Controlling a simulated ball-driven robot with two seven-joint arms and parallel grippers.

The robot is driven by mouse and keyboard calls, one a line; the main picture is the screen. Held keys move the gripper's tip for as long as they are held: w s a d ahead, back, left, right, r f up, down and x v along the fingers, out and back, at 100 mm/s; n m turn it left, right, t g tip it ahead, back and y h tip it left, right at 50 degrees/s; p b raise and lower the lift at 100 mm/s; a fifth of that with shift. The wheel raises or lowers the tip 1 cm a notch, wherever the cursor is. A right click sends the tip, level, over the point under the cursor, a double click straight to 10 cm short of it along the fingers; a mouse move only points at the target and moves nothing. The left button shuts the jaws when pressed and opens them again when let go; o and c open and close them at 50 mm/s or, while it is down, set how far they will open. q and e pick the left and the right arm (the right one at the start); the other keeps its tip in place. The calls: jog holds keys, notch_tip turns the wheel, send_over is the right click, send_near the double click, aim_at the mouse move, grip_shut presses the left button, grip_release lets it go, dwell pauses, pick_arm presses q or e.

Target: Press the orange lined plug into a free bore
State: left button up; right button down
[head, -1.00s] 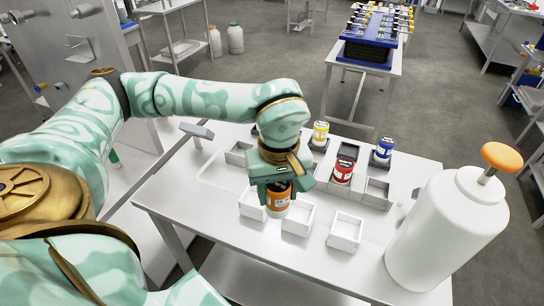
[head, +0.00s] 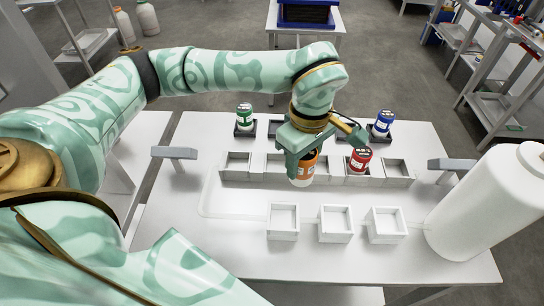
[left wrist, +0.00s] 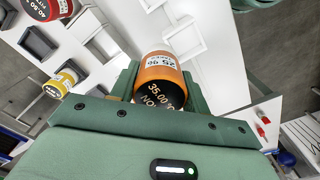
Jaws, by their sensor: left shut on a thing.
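My left gripper (head: 307,158) is shut on the orange plug (head: 302,174), which hangs below the jaws with a white label on its side. The red plug (head: 360,159) is in this row, right of the gripper. Open bores show at the row's left and right ends. My right gripper is not in view.
A green plug (head: 244,117) and a blue plug (head: 382,123) stand in dark holders behind the row. A yellow plug (left wrist: 62,82) shows in the left wrist view. Three white open boxes (head: 335,223) stand in front. A large white tank (head: 490,205) stands at the right.

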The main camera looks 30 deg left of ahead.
pick_arm(q)
jog(key=w+a+f, duration=0.2)
jog(key=a+f, duration=0.1)
jog(key=f, duration=0.1)
jog(key=w+a+f+b, duration=0.1)
jog(key=w+a+f, duration=0.2)
jog(key=a+f, duration=0.1)
jog(key=w+a+f+b, duration=0.1)
jog(key=w+a+f, duration=0.1)
jog(key=a+f, duration=0.1)
jog(key=shift+w+a+f, duration=0.25)
jog(key=shift+a+f, duration=0.15)
jog(key=shift+f, duration=0.55)
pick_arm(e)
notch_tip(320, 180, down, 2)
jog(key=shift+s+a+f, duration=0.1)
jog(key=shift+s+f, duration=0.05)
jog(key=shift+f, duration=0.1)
pick_arm(q)
jog(key=o, duration=0.9)
jog(key=shift+f, duration=0.1)
jog(key=shift+o, duration=1)
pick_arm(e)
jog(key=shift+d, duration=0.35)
